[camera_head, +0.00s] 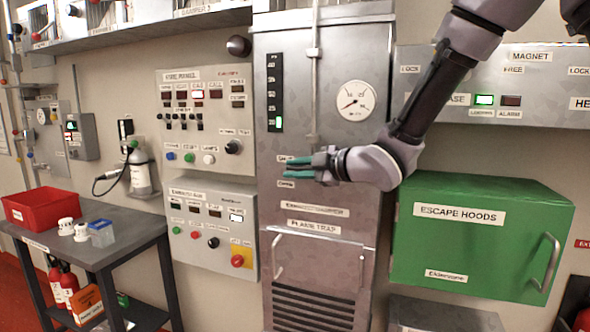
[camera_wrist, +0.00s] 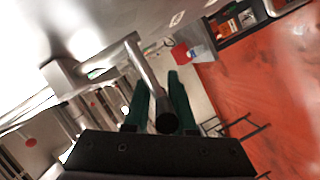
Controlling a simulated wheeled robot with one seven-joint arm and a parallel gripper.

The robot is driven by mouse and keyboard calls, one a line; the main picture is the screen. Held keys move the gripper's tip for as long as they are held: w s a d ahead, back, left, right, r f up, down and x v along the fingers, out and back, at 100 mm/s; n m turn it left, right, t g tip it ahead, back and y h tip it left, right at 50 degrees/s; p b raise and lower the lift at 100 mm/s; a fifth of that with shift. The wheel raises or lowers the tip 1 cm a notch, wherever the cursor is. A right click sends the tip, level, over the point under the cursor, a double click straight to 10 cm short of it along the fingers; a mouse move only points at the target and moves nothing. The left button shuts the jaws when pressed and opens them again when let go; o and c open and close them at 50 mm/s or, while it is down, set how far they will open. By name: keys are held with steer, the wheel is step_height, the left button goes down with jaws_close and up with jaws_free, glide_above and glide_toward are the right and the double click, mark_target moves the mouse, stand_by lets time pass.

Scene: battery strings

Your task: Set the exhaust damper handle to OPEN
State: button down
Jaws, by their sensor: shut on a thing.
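My gripper (camera_head: 290,168) reaches from the right to the front of a tall grey metal cabinet (camera_head: 345,225), just above its exhaust damper label (camera_head: 315,208). In the wrist view the two green fingers of my gripper (camera_wrist: 158,90) are shut on the damper handle (camera_wrist: 146,66), a metal bar with a dark round end (camera_wrist: 166,122) between them. The bar joins a bracket on the metal face. In the head view my gripper hides the handle, so its exact angle cannot be told. Two small labels (camera_head: 286,184) beside the fingers are too blurred to read surely.
A round gauge (camera_head: 356,100) and a lit level scale (camera_head: 275,92) are above my gripper. A green escape hoods box (camera_head: 480,262) stands out at the right, below my arm. Switch panels (camera_head: 207,120) are at left. A table (camera_head: 110,250) carries a red bin (camera_head: 41,206).

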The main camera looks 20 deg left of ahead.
steer(key=shift+s+d+f, duration=0.1)
steer(key=shift+f, duration=1.85)
steer(key=shift+s+d+f, duration=0.1)
steer(key=shift+f, duration=1.8)
steer(key=c, duration=0.8)
jaws_free()
steer(key=shift+w+a+f, duration=0.1)
steer(key=shift+w, duration=0.1)
steer(key=shift+r, duration=0.25)
